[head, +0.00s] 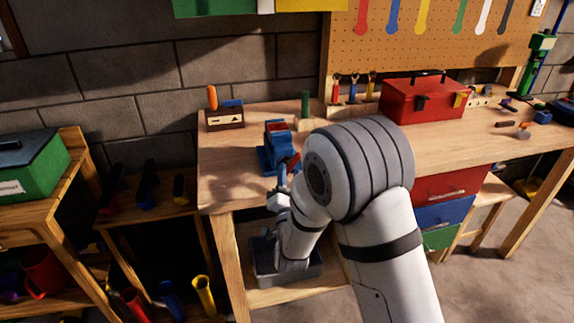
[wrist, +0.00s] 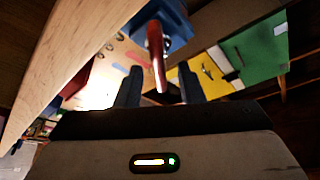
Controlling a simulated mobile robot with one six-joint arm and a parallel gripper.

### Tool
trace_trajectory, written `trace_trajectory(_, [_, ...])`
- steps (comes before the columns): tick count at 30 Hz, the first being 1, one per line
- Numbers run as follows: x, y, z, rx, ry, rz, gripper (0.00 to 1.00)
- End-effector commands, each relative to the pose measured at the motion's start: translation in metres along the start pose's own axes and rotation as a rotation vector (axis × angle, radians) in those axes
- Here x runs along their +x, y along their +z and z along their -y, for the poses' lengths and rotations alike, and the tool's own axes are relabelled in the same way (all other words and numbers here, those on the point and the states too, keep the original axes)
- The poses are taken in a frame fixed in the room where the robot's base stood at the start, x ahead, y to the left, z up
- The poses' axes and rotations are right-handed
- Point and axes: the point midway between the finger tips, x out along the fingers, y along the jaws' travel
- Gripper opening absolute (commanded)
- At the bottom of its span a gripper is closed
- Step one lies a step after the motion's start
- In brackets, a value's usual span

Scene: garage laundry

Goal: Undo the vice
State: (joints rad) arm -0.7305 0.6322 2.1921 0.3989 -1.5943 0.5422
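The blue vice (head: 270,153) stands at the left front part of the wooden workbench. Its red handle bar (wrist: 155,55) hangs down from the blue vice body (wrist: 175,22) in the wrist view. My gripper (wrist: 160,85) is open, with its two dark fingers apart on either side of the bar's lower end. Gaps show between the bar and both fingers. In the head view my gripper is at the bench's front edge, just below the vice, and my arm hides part of this area. The vice jaws are too small to judge.
The workbench (head: 235,170) has a red toolbox (head: 425,98), a small wooden box (head: 224,118) and a pegboard (head: 420,45) behind. A grey bin (head: 262,262) sits on the shelf below. A green box (head: 35,163) stands on the left shelf unit.

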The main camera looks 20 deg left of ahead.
Motion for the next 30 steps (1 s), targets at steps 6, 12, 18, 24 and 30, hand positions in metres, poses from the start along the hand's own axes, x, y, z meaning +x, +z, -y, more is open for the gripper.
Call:
trace_trajectory(6, [0.025, -0.001, 0.000, -0.001, 0.000, 0.000, 0.35])
trace_trajectory(12, [0.029, 0.000, 0.000, -0.001, 0.000, 0.001, 0.35])
trace_trajectory(18, [0.029, 0.000, 0.000, -0.001, 0.000, 0.001, 0.29])
trace_trajectory(24, [0.029, 0.000, 0.000, -0.001, 0.000, 0.001, 0.12])
trace_trajectory(30, [0.032, 0.010, 0.011, 0.003, -0.006, 0.003, 0.00])
